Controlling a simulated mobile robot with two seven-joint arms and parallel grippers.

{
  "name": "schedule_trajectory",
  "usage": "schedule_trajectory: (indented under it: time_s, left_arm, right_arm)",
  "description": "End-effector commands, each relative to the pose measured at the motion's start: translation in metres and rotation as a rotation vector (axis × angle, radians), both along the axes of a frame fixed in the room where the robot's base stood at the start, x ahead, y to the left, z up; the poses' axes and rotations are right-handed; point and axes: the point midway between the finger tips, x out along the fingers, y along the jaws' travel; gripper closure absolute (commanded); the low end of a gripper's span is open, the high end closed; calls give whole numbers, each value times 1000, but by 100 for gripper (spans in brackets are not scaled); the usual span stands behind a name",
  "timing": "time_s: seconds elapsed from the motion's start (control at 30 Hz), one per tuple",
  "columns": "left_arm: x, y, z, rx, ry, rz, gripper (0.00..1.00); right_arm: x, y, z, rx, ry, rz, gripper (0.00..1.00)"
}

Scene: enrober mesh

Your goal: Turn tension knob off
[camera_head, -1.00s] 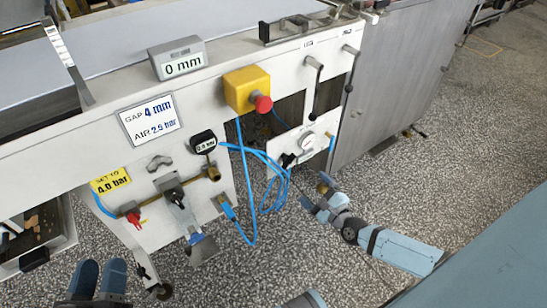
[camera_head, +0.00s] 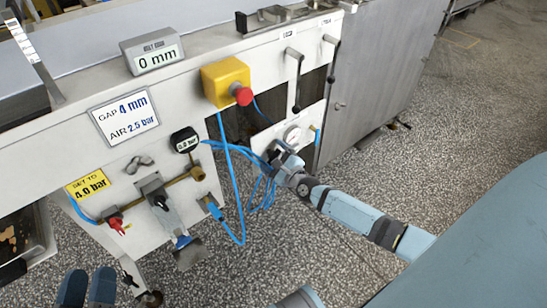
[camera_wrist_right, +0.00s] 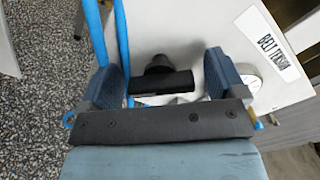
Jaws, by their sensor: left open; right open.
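The tension knob (camera_wrist_right: 163,82) is a black T-shaped handle on a white panel, in the right wrist view. Its bar lies roughly level in that picture. My right gripper (camera_wrist_right: 160,72) is open, with one blue finger on each side of the knob; contact is not visible. In the head view my right gripper (camera_head: 283,160) is at the small white panel and largely hides the knob. A "BELT TENSION" label (camera_wrist_right: 279,43) is on the panel. My left gripper (camera_head: 88,287) is open and empty at the bottom left of the head view.
A white dial gauge (camera_head: 292,134) sits beside the right gripper. Blue hoses (camera_head: 233,190) hang just left of it. A yellow box with a red button (camera_head: 225,83) is above. A valve handle (camera_head: 156,193) is further left. The speckled floor below is open.

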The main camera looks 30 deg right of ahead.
Motion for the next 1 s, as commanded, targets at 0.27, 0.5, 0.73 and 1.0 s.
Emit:
schedule_trajectory:
  time_s: [0.27,0.5,0.73,1.0]
  left_arm:
    - [0,0,3,-1,-7,0,57]
    - [0,1,3,-1,-8,0,57]
    - [1,1,5,-2,-12,1,57]
    - [1,2,14,-11,-38,8,57]
  right_arm:
    - [0,0,0,0,0,0,24]
    - [0,0,0,0,0,0,60]
    - [0,0,0,-29,-2,0,60]
    - [0,1,1,-176,-14,0,60]
